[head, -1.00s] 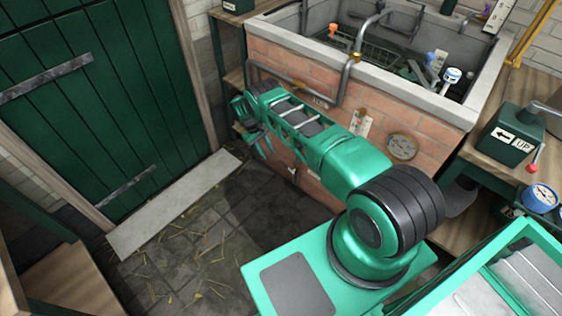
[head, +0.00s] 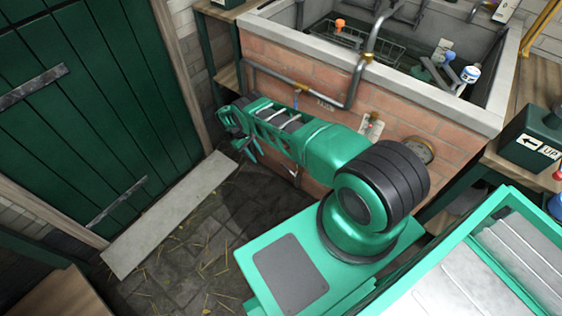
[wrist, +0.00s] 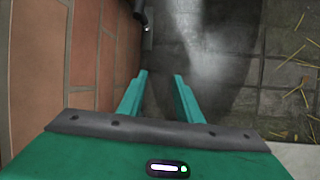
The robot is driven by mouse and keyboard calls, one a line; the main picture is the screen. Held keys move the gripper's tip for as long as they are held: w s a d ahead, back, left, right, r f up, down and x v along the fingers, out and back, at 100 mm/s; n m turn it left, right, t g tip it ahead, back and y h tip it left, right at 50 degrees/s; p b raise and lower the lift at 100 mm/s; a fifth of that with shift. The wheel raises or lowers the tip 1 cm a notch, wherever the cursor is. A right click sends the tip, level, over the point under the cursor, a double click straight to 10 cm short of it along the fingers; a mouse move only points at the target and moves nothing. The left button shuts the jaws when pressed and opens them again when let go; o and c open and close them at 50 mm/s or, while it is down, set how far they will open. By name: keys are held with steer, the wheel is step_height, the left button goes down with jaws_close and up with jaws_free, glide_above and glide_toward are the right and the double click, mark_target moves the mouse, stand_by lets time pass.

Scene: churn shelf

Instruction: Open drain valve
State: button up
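My gripper (head: 243,150) hangs at the far end of my arm, beside the front of the brick trough (head: 440,120). In the wrist view its two teal fingers (wrist: 161,76) are apart, with nothing between them. A dark pipe end (wrist: 140,14) shows beyond the fingertips, close to the brick wall. In the head view a brass fitting with a blue lever (head: 296,98) sits on the pipe along the brick front, just above my arm. Its label is too small to read. I cannot tell which fitting is the drain valve; my arm hides part of the lower wall.
A green door (head: 90,120) stands at the left, with a pale slab (head: 165,215) before it. The stone floor (head: 200,250) is open with scattered straw. A wooden shelf (head: 230,95) stands left of the trough. A green box marked UP (head: 530,140) is at the right.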

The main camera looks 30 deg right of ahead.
mark_target(283, 164)
steer(key=s+d, duration=0.8)
steer(key=s, duration=0.1)
steer(key=shift+s+d+r, duration=0.15)
steer(key=shift+s+d, duration=0.1)
steer(key=shift+d, duration=0.05)
steer(key=shift+s+f, duration=0.1)
steer(key=shift+f, duration=0.4)
steer(key=shift+x, duration=1)
steer(key=shift+c, duration=0.4)
jaws_close()
